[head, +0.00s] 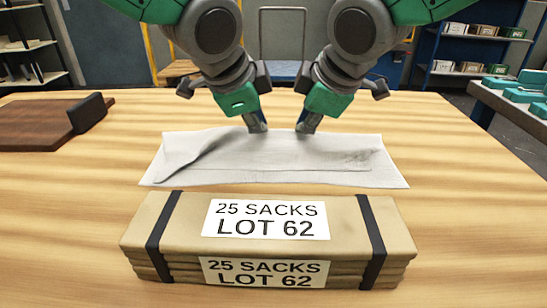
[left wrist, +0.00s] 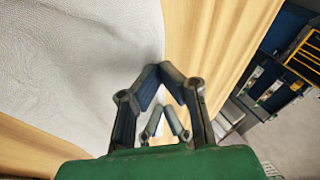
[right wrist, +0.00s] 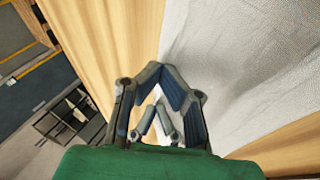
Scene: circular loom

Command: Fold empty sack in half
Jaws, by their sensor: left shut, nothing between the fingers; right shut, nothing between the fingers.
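A white woven sack (head: 270,168) lies on the wooden table, wider than deep, with a layer of its cloth lying over another and a raised crease toward its left end. It also shows in the left wrist view (left wrist: 75,60) and in the right wrist view (right wrist: 245,60). My left gripper (head: 259,129) is shut and empty at the sack's far edge, near its middle. My right gripper (head: 303,130) is shut and empty at the same edge, a little to the right. I cannot tell whether the fingertips touch the cloth.
A strapped stack of tan sacks (head: 345,222) labelled "25 SACKS LOT 62" stands in front of the white sack. A brown board (head: 40,124) with a dark upright block (head: 88,112) lies at the left. The table is clear to the right.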

